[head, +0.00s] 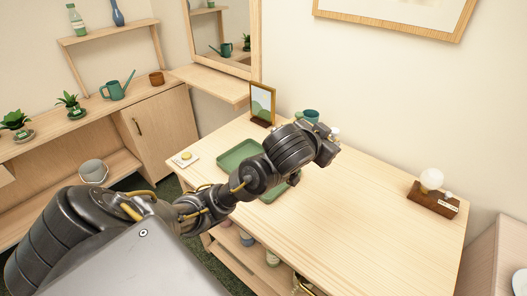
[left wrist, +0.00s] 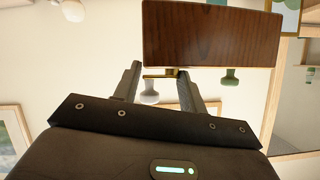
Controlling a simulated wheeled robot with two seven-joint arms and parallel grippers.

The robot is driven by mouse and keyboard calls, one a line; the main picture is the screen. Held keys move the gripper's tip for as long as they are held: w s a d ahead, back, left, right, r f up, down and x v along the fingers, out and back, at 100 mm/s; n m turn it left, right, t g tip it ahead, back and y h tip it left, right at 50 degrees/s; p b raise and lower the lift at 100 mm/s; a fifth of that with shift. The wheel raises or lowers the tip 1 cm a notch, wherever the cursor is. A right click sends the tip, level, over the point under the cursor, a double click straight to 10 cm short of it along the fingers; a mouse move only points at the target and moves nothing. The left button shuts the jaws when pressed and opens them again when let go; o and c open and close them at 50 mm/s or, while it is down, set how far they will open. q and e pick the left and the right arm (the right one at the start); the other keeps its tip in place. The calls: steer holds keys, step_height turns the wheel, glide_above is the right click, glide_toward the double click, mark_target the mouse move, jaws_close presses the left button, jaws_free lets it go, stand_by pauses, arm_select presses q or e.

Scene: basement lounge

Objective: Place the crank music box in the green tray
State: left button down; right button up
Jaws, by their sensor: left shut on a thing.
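The crank music box shows in the left wrist view as a dark brown wooden box (left wrist: 210,35) with a brass crank piece (left wrist: 160,74) at its edge. The fingers of my left gripper (left wrist: 158,88) reach to this piece and are shut on the music box. In the head view my left gripper (head: 326,152) is over the back of the table, to the right of the tray; the wrist hides most of the box there. The green tray (head: 234,158) lies on the table, partly hidden behind my left arm. My right gripper is out of view.
A yellow-and-white item (head: 185,158) lies left of the tray. A bulb lamp on a wooden base (head: 432,182) stands at the right. The table's (head: 380,225) front and middle are clear.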

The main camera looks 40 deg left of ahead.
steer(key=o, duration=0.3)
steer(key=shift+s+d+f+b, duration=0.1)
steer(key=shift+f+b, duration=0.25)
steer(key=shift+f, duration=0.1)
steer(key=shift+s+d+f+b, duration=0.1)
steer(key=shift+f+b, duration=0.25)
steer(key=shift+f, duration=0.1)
arm_select(q)
steer(key=s+a+f+y, duration=0.1)
steer(key=s+a+f, duration=0.45)
steer(key=f, duration=0.45)
steer(key=shift+n, duration=0.5)
steer(key=w+a+f+b, duration=0.1)
steer(key=a+f, duration=0.3)
steer(key=w+a+f+b, duration=0.2)
steer(key=a+f, duration=0.2)
steer(key=f, duration=0.1)
steer(key=w+a+f+b, duration=0.1)
steer(key=a+f, duration=0.3)
steer(key=shift+w+a+f, duration=0.25)
steer(key=shift+a, duration=0.15)
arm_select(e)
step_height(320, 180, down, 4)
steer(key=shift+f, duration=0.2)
arm_select(q)
steer(key=c, duration=0.8)
jaws_free()
steer(key=shift+f, duration=0.1)
